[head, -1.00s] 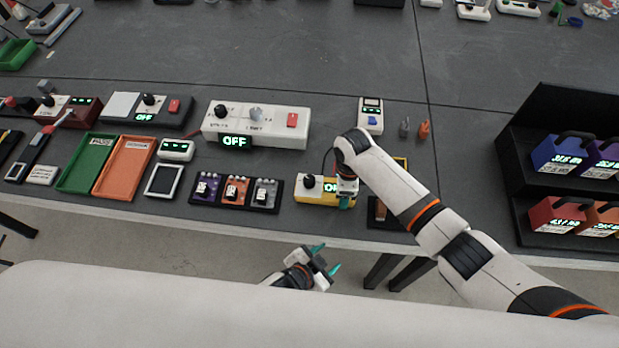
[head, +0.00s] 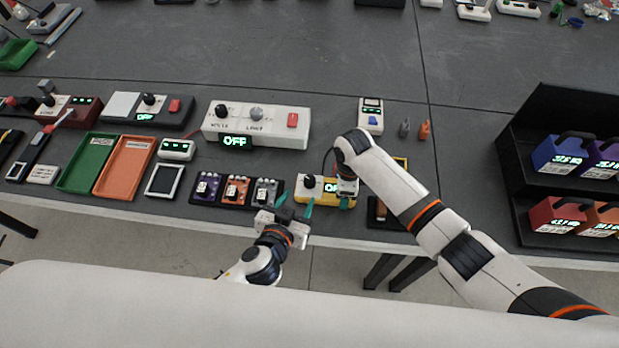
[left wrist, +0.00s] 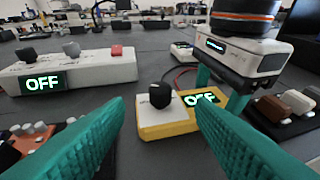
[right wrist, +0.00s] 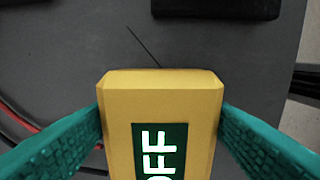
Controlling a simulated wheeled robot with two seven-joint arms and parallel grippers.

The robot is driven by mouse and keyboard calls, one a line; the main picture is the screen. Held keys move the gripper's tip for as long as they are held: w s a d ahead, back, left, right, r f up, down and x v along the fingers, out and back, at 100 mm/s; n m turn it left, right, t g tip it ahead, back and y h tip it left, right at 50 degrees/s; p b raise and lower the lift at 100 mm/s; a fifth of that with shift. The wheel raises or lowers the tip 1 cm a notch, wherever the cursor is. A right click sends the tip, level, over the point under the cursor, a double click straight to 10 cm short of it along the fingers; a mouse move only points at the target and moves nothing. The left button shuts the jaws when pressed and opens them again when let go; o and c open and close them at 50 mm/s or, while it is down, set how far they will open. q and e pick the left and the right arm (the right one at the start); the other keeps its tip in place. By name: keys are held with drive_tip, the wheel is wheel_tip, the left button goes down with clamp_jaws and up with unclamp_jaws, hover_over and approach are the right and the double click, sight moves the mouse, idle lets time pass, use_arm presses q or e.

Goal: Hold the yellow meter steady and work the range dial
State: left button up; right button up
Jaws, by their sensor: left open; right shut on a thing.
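The yellow meter (head: 330,203) lies near the table's front edge. Its display reads OFF, and a black range dial (head: 309,181) stands on its white left part. My right gripper (head: 347,198) is shut on the meter's right end; the right wrist view shows a finger on each side of the yellow body (right wrist: 160,88). My left gripper (head: 295,203) is open at the front edge, just left of the meter. In the left wrist view the dial (left wrist: 160,95) appears between the two teal fingers, apart from them and farther off.
Left of the meter is a dark tray (head: 236,205) with small purple, orange and grey modules. Behind stands a white power unit (head: 257,125) reading OFF. A white device (head: 370,116) is behind the right arm. A black rack (head: 530,195) stands at right.

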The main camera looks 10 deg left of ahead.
sight(308, 183)
use_arm(q)
drive_tip(key=x, duration=0.9)
drive_tip(key=shift+w+d+f, duration=0.1)
drive_tip(key=shift+w+f, duration=0.1)
drive_tip(key=shift+w, duration=0.1)
drive_tip(key=c, duration=1)
